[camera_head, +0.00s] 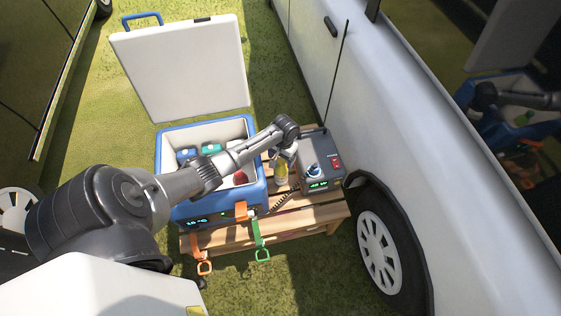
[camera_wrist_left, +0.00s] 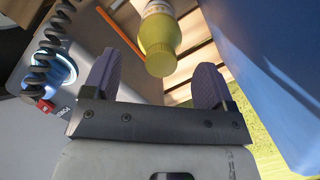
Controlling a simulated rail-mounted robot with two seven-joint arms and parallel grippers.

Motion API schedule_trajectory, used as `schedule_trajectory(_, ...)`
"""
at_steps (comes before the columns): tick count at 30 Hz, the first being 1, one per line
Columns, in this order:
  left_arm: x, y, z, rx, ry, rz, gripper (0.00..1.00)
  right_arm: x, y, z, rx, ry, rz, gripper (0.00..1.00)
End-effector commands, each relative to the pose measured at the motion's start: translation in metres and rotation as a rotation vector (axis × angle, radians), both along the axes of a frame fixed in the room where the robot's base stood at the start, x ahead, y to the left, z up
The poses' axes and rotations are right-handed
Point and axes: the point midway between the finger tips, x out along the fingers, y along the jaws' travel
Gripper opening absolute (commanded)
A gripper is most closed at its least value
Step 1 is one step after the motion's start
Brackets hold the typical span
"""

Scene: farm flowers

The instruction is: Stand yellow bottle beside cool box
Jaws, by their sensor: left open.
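The yellow bottle (camera_head: 281,173) is on the wooden slats in the gap between the cool box (camera_head: 262,196) and a grey device; it looks upright, partly hidden by my gripper. My left gripper (camera_head: 284,154) is just above it, pointing down. In the left wrist view the bottle (camera_wrist_left: 160,40), with its yellow cap towards me, lies just beyond and between the spread fingers (camera_wrist_left: 156,80). The fingers are open and empty. The cool box, blue with a white inside, has its lid (camera_head: 182,68) raised; its blue wall (camera_wrist_left: 270,70) also shows in the left wrist view. My right gripper is not in view.
The grey device (camera_head: 319,170) with a dial, coiled cord and aerial stands right of the bottle. A white vehicle (camera_head: 370,110) is close on the right. Bottles (camera_head: 211,149) lie inside the cool box. Orange and green straps (camera_head: 258,240) hang at the front slat edge (camera_head: 310,222).

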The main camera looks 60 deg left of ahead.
Motion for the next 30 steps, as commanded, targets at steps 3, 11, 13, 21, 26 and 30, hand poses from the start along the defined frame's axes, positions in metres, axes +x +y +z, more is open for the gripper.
schedule_trajectory(3, 0.004, 0.002, 0.027, 0.001, -0.002, -0.001, 0.78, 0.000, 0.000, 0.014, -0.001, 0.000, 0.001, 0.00)
schedule_trajectory(11, 0.008, 0.005, 0.061, 0.001, 0.000, 0.001, 0.78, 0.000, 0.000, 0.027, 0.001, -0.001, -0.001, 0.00)
schedule_trajectory(13, 0.009, 0.005, 0.066, 0.001, -0.001, 0.001, 0.78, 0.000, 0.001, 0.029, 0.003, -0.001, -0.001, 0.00)
schedule_trajectory(21, 0.010, 0.006, 0.072, 0.000, 0.000, 0.001, 0.78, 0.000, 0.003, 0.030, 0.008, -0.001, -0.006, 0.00)
schedule_trajectory(26, 0.010, 0.006, 0.072, 0.000, 0.000, 0.001, 0.78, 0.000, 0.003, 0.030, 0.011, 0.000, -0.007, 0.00)
schedule_trajectory(30, 0.010, 0.006, 0.072, 0.000, 0.000, 0.001, 0.78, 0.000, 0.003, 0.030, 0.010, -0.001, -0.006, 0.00)
